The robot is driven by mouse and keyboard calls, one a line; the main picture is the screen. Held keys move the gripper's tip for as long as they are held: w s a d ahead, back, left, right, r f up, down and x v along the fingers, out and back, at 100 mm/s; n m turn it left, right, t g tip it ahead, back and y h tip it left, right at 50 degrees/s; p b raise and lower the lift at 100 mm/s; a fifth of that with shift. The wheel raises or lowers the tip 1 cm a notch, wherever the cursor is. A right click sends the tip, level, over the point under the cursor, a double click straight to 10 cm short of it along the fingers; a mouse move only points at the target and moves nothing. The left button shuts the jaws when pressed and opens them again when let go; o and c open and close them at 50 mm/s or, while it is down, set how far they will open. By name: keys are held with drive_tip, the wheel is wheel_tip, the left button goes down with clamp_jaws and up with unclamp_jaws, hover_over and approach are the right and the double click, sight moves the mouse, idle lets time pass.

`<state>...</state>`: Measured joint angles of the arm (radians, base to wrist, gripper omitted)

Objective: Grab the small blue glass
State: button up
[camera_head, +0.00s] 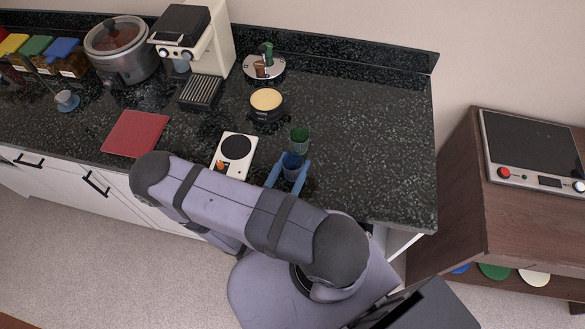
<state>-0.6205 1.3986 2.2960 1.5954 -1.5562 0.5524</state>
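The small blue glass (292,163) stands on the dark speckled counter (380,150), just in front of a green glass (299,137). My gripper (290,168) reaches in from the front, with one blue finger on each side of the blue glass. The fingers are spread apart. I cannot tell whether either finger touches the glass. My arm covers the front edge of the counter and the area below the gripper.
A white single-burner plate (234,152) lies close to the left of my gripper. A round container (267,103) and a coffee machine (197,45) stand behind it. A red board (136,133) lies farther left. The counter to the right is clear.

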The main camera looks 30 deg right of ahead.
drive_tip(key=shift+c, duration=0.8)
drive_tip(key=shift+r, duration=0.2)
